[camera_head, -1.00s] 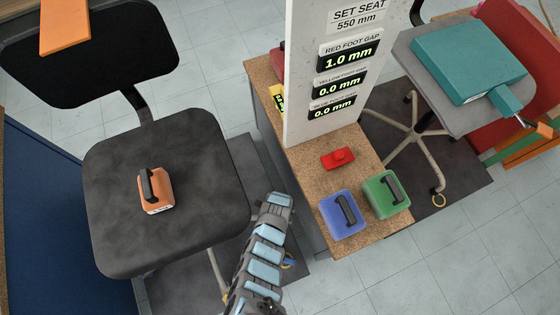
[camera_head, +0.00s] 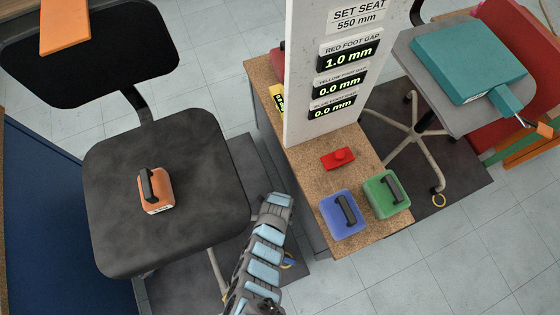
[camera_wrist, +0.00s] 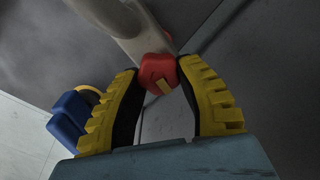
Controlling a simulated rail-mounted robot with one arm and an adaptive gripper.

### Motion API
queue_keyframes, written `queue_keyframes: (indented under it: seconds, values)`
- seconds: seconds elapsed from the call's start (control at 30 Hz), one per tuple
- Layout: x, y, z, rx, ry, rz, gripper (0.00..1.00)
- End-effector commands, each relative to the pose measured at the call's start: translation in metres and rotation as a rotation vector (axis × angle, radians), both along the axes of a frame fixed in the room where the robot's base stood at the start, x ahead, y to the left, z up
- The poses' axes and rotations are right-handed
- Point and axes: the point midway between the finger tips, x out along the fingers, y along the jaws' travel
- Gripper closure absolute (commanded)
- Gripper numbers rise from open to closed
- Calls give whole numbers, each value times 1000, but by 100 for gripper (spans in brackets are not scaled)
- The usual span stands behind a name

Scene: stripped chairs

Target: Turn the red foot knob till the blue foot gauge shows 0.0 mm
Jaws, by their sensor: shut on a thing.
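The red foot knob (camera_wrist: 158,72) sits at the end of a pale chair leg (camera_wrist: 125,25) in the wrist view, with a small yellow mark on its face. My gripper (camera_wrist: 160,78) has its two yellow-ribbed fingers closed on either side of the knob. In the head view the knob and fingertips are hidden; only my arm shows beside the black chair seat (camera_head: 200,215). The blue foot gauge (camera_head: 333,106), lowest on the white panel, reads 0.0 mm. The red foot gauge (camera_head: 350,56) reads 1.0 mm, and the yellow foot gauge (camera_head: 340,83) reads 0.0 mm.
A blue knob-like part (camera_wrist: 70,118) and a yellow ring (camera_wrist: 90,94) lie left of my fingers. An orange weight (camera_head: 160,195) rests on the black seat. The cork bench (camera_head: 310,170) holds a red button box (camera_head: 338,159), a blue weight (camera_head: 338,218) and a green weight (camera_head: 380,200).

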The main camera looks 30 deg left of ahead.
Motion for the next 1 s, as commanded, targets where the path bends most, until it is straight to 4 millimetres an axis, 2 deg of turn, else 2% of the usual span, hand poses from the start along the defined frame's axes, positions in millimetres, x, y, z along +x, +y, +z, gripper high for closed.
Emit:
queue_keyframes:
  seconds: [0.03,0.1,0.13,0.57,1.0]
  values:
    - [-1,0,-1,0,1,0,57]
    - [-1,0,-1,0,1,1,37]
    - [0,0,-1,0,1,1,34]
    - [0,0,0,0,0,36,34]
    - [1,2,0,1,0,392,34]
